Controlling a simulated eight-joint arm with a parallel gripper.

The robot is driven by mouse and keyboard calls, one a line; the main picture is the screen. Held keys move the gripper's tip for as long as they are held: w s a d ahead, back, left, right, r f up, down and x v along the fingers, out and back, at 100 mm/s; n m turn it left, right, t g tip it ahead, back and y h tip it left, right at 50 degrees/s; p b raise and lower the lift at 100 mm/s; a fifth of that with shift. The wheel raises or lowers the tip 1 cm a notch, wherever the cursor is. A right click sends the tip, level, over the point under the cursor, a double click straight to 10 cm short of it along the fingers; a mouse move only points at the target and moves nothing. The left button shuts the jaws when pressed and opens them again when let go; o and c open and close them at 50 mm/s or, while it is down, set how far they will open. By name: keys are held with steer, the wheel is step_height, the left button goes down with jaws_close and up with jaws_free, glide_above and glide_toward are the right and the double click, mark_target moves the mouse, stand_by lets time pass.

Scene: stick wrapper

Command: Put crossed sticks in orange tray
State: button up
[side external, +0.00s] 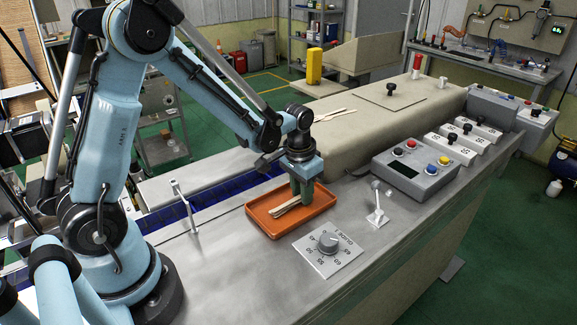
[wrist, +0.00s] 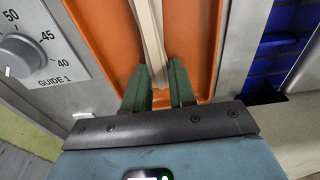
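The orange tray (side external: 322,210) lies on the metal bench, and its floor and walls fill the middle of the wrist view (wrist: 200,40). A bundle of pale wooden sticks (side external: 287,209) is at the tray, low over or on its floor; I cannot tell if it touches. My gripper (side external: 302,199) points down into the tray. In the wrist view, the green fingers of my gripper (wrist: 160,75) close in on both sides of the sticks (wrist: 150,30), with little gap. More pale sticks (side external: 332,115), crossed, lie on the beige surface behind.
A dial plate (side external: 328,246) sits just in front of the tray, and a small lever (side external: 376,212) stands to its right. A grey control box (side external: 415,172) is farther right. A blue belt (side external: 215,202) runs behind the tray. A yellow post (side external: 314,67) stands at the back.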

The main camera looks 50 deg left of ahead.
mark_target(298, 197)
steer(key=o, duration=0.3)
steer(key=shift+f, duration=0.2)
steer(key=shift+o, duration=0.2)
steer(key=shift+r, duration=0.45)
step_height(298, 197, up, 11)
steer(key=s, duration=0.1)
steer(key=s+d+r+t, duration=0.2)
steer(key=s+t, duration=0.4)
steer(key=s, duration=0.3)
steer(key=shift+s+d, duration=0.4)
steer(key=shift+d, duration=0.25)
